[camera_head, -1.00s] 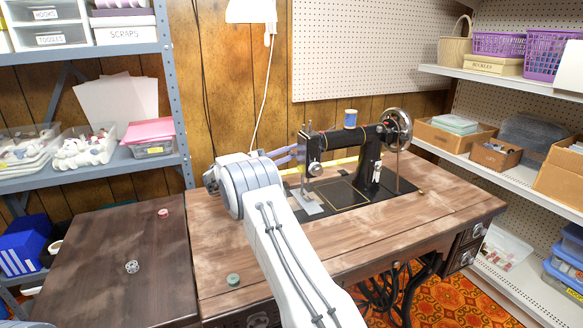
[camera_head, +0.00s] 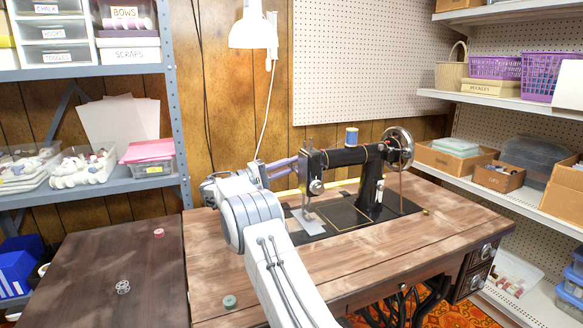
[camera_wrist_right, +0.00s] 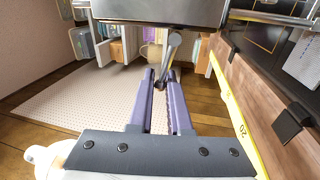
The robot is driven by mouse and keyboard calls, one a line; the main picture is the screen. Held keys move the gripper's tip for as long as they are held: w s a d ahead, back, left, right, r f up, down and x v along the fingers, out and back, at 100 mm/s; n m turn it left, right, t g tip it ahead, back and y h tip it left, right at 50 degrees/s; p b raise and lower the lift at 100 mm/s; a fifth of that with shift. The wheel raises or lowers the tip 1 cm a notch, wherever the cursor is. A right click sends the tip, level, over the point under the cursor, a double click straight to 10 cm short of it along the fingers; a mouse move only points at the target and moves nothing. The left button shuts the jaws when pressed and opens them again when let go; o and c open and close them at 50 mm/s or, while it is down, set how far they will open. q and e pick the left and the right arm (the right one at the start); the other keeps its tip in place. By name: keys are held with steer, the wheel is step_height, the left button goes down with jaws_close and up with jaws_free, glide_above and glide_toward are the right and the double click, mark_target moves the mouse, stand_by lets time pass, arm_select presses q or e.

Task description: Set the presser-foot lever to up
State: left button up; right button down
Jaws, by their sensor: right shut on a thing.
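The black sewing machine (camera_head: 345,157) stands on the wooden treadle table (camera_head: 350,262). My right gripper (camera_head: 291,164) reaches in from the left, behind the machine's needle end. In the right wrist view, the purple fingers of my right gripper (camera_wrist_right: 162,78) are closed around the lower end of a small metal lever (camera_wrist_right: 173,45), the presser-foot lever. The lever hangs from under the dark machine head (camera_wrist_right: 165,10) and tilts slightly in this view. The lever is hidden in the head view. My left gripper is not in view.
A blue thread spool (camera_head: 351,137) sits on top of the machine. A yellow measuring tape (camera_wrist_right: 232,110) runs along the table's edge beside the gripper. A white lamp (camera_head: 253,28) hangs above. A green bobbin (camera_head: 229,301) lies at the table's front left.

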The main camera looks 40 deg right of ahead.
steer(key=c, duration=0.9)
jaws_free()
steer(key=shift+o, duration=0.2)
steer(key=p+v, duration=0.2)
steer(key=v, duration=0.8)
steer(key=shift+a, duration=0.25)
steer(key=shift+r, duration=0.1)
